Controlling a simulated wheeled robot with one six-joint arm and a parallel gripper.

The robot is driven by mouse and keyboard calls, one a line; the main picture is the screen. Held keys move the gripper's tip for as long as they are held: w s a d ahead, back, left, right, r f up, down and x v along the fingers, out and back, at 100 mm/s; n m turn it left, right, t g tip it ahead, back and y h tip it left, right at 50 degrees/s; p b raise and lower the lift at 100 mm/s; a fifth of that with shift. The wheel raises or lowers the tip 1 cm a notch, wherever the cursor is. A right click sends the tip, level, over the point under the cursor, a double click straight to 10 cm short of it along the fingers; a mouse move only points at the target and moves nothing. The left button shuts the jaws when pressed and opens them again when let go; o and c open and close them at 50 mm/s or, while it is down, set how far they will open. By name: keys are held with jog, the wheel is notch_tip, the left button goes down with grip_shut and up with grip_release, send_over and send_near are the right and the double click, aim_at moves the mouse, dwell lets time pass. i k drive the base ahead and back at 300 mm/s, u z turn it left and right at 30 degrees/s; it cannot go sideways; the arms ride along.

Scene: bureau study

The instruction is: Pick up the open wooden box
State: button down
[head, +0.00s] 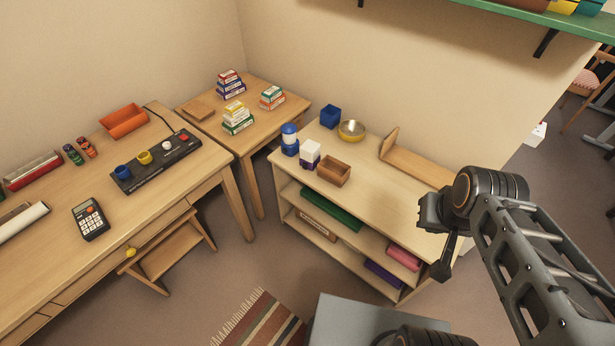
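The open wooden box (334,173) is small, brown and open at the top. It stands upright near the front edge of the low shelf unit's top (385,200), just right of a white and purple container. My gripper (442,268) hangs at the right, over the right end of the shelf unit in the picture, well apart from the box. It is seen edge-on and dark, so I cannot tell its opening. Nothing shows held in it.
Blue and white containers (290,140), a blue cube (330,116), a yellowish bowl (351,130) and a wooden L-shaped stand (410,160) share the shelf top. Bare top lies right of the box. A desk (150,210) is left; a grey block (375,318) is in front.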

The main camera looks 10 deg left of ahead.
aim_at(334, 171)
jog(key=u, duration=0.5)
jog(key=i, duration=0.4)
jog(key=u, duration=0.15)
jog(key=k, duration=1.2)
jog(key=u, duration=0.7)
jog(key=i, duration=1.5)
jog(key=z, duration=0.8)
jog(key=i, duration=0.3)
jog(key=z, duration=0.25)
